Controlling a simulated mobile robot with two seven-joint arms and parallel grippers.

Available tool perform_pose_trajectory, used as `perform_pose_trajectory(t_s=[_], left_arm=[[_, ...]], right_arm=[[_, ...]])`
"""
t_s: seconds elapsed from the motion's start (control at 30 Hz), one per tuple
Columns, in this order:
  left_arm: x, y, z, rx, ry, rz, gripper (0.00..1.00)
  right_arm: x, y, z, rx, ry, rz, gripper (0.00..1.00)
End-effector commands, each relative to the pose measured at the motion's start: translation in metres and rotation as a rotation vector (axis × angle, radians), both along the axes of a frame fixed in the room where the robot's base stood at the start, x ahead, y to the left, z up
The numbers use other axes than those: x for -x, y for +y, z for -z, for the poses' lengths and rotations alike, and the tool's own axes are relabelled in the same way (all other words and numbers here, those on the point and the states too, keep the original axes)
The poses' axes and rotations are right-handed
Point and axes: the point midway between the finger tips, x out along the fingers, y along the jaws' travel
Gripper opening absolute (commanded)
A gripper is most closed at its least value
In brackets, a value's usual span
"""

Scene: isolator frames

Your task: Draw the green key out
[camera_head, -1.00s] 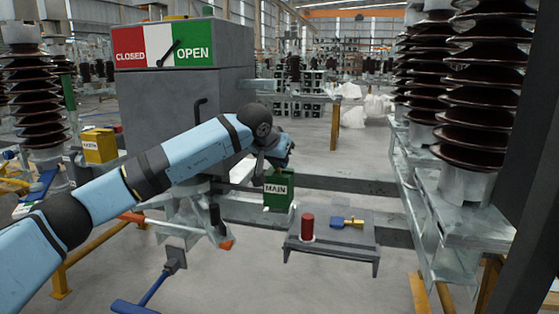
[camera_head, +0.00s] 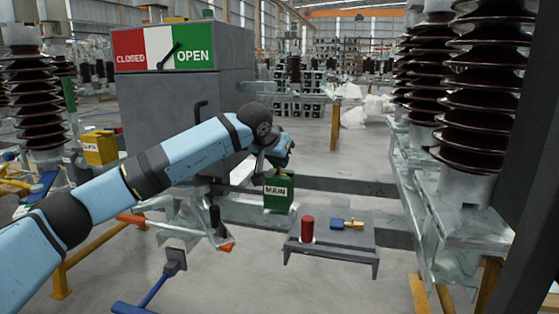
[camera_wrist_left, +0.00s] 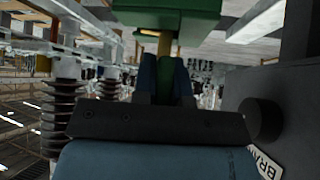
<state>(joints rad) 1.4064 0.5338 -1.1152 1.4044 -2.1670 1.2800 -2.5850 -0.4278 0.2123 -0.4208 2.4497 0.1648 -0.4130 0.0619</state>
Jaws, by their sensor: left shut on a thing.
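The green lock box marked MAIN (camera_head: 279,196) stands behind the small grey table in the head view. Its green body also fills the top of the left wrist view (camera_wrist_left: 165,15). My left gripper (camera_head: 281,158) is just above the box in the head view. In the wrist view its two dark fingers (camera_wrist_left: 166,78) are shut on the green key (camera_wrist_left: 166,69). A brass shaft (camera_wrist_left: 164,43) runs between the key's green head and the box; I cannot tell how deep it sits. My right gripper is not in view.
A grey table (camera_head: 310,258) holds a red cylinder (camera_head: 308,229) and a blue key with a brass end (camera_head: 338,224). A grey cabinet with a CLOSED/OPEN sign (camera_head: 194,53) stands behind my arm. A yellow box (camera_head: 99,147) is at left; brown insulators (camera_head: 484,80) stand at right.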

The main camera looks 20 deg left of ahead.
Motion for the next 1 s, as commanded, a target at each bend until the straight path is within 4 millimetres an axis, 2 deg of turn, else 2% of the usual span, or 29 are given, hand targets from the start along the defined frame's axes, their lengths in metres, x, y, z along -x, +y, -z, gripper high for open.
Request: perform_pose_trajectory(t_s=[1.0], left_arm=[[0.000,0.000,-0.054,-0.001,0.000,-0.001,0.00]], right_arm=[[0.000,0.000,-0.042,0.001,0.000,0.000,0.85]])
